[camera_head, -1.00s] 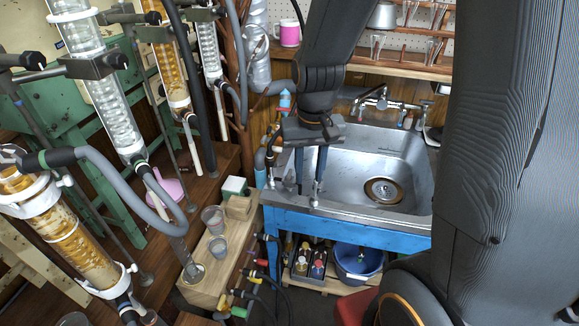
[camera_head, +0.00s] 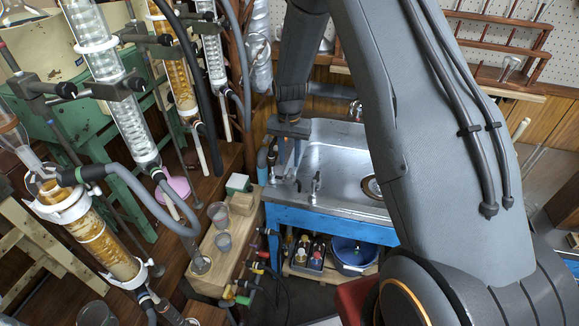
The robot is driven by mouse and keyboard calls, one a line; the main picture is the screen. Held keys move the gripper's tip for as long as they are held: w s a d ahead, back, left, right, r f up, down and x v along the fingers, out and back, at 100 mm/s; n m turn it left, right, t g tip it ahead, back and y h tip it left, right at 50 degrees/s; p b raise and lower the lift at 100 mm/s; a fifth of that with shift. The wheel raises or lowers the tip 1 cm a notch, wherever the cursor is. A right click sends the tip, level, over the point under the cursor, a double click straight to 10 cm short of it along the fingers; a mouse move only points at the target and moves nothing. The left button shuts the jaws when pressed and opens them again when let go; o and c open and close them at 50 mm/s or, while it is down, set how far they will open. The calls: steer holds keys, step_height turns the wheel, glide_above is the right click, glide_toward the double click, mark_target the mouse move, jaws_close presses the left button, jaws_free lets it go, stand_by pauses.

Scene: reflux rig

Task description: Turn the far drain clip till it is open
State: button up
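My gripper (camera_head: 287,168) points down over the left end of the steel sink (camera_head: 325,183). Its two bluish fingers look apart, with nothing visible between them. Small dark and reddish fittings (camera_head: 271,152) stand close to the left of the fingers. I cannot tell whether they touch.
Glass columns with grey hoses, such as the near amber one (camera_head: 100,245), stand on the left. Beakers (camera_head: 217,213) stand on the wooden bench (camera_head: 207,272). Under the blue sink frame (camera_head: 325,223) sits a blue tub (camera_head: 350,252). My arm covers the sink's right side.

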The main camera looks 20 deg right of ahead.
mark_target(289, 172)
steer(key=shift+f+p, duration=0.7)
steer(key=shift+f, duration=1.75)
jaws_close()
